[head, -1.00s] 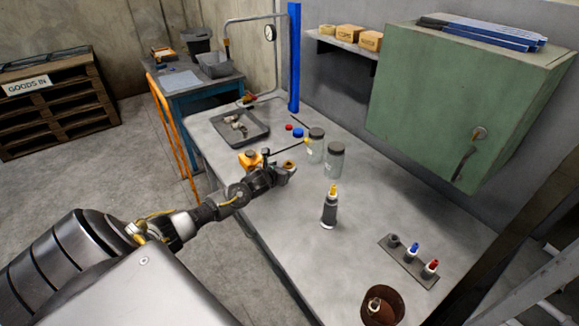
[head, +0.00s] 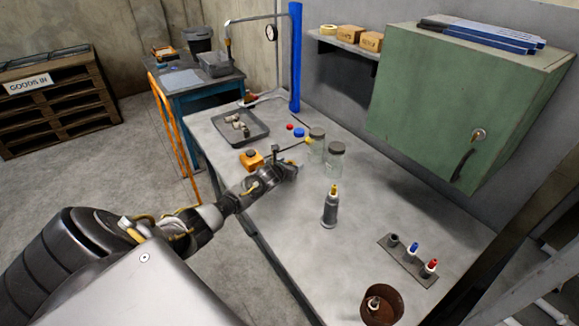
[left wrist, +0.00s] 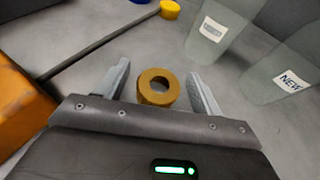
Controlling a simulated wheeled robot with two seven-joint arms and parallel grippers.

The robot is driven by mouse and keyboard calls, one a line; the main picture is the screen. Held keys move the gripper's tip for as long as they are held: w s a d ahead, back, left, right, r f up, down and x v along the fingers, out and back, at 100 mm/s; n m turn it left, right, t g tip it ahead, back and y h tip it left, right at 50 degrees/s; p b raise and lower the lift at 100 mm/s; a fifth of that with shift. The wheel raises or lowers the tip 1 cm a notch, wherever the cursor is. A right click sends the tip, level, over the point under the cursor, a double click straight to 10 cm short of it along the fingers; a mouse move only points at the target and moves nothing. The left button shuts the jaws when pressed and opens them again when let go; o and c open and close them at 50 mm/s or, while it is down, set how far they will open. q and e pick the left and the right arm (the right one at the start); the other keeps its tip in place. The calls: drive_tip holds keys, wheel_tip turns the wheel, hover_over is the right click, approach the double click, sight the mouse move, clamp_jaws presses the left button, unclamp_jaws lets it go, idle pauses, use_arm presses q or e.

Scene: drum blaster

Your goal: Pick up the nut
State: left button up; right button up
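The nut (left wrist: 146,97) is a brass-coloured ring with a round hole, seen in the left wrist view. It lies between the two pale fingers of my left gripper (left wrist: 160,72), with a gap on each side. The left gripper is open and low over the bench. In the head view the left gripper (head: 289,168) reaches in from the left, and the nut is hidden behind it. My right gripper is not in view.
An orange block (head: 251,160) and a dark rod with a yellow end (head: 308,141) are close by. Two glass jars (head: 333,160) stand behind the gripper. A grey tray (head: 260,127) of parts is farther back. A bottle (head: 330,210) stands to the right, with clear bench (head: 285,225) in front.

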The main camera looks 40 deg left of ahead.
use_arm(q)
drive_tip(key=c, duration=0.9)
drive_tip(key=shift+c, duration=0.2)
